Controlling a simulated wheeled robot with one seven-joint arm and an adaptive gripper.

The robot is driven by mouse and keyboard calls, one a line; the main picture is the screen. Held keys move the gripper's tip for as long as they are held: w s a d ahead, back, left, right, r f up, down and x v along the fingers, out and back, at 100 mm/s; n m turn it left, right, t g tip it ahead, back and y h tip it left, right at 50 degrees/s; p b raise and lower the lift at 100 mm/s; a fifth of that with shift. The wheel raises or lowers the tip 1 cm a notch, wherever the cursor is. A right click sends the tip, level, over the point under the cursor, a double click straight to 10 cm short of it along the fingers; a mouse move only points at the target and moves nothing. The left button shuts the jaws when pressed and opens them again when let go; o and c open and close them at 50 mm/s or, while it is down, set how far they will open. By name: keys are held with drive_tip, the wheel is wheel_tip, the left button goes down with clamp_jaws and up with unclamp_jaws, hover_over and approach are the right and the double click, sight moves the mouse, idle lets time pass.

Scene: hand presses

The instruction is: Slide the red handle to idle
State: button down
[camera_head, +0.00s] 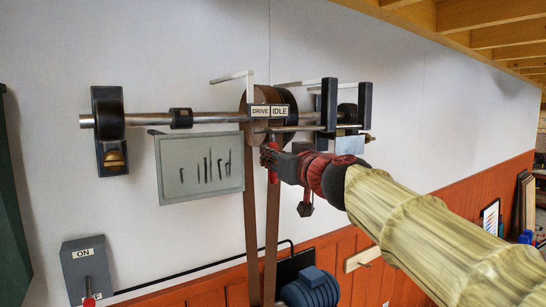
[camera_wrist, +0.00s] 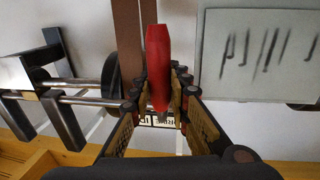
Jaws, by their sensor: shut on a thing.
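The red handle (camera_head: 268,155) hangs below the DRIVE/IDLE label (camera_head: 269,110) on the overhead shaft. In the head view it is roughly under the line between the two words. In the wrist view the red handle (camera_wrist: 158,62) stands between both fingers. My gripper (camera_head: 275,160) is shut on it; the gripper also shows in the wrist view (camera_wrist: 160,88). The fingers hide part of the handle in the head view. In the wrist view the label (camera_wrist: 160,120) lies behind the handle, partly covered.
Brown belts (camera_head: 251,215) run down from the pulley to a blue motor (camera_head: 312,288). A grey tally board (camera_head: 200,168) hangs close to the left of my gripper. Dark brackets (camera_head: 328,105) hold the shaft at right. An ON switch box (camera_head: 86,270) is at lower left.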

drive_tip(key=w+d+b, duration=0.2)
drive_tip(key=d+b, duration=0.1)
drive_tip(key=w+d+b, duration=0.1)
drive_tip(key=d+b, duration=0.1)
drive_tip(key=shift+w, duration=0.15)
drive_tip(key=shift+r, duration=0.1)
drive_tip(key=c, duration=1.7)
unclamp_jaws()
drive_tip(key=shift+w+d, duration=0.1)
drive_tip(key=shift+d, duration=0.05)
drive_tip(key=shift+o, duration=0.2)
drive_tip(key=v, duration=1.2)
